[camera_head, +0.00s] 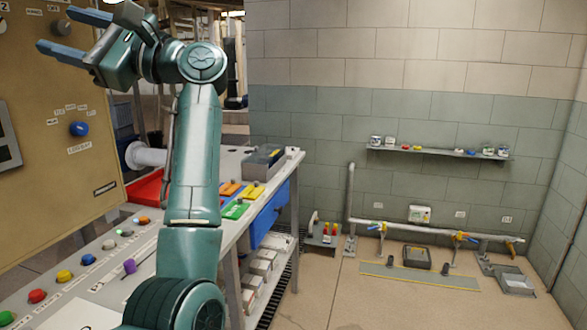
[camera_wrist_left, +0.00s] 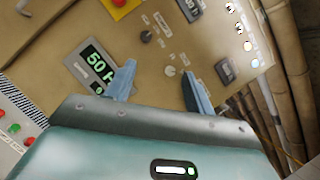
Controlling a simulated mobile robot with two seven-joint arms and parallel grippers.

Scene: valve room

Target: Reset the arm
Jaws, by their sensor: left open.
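My left arm (camera_head: 198,150) rises from the bottom of the head view and bends left at the top. My left gripper (camera_head: 68,33) is open and points left in front of the tan panel. In the left wrist view the two blue fingers (camera_wrist_left: 157,82) stand apart with nothing between them, facing the panel. My right gripper is not in view.
The bench has coloured buttons (camera_head: 64,276) and coloured blocks (camera_head: 236,209). A wall shelf (camera_head: 436,153), floor pipes (camera_head: 400,228) and open floor lie right.

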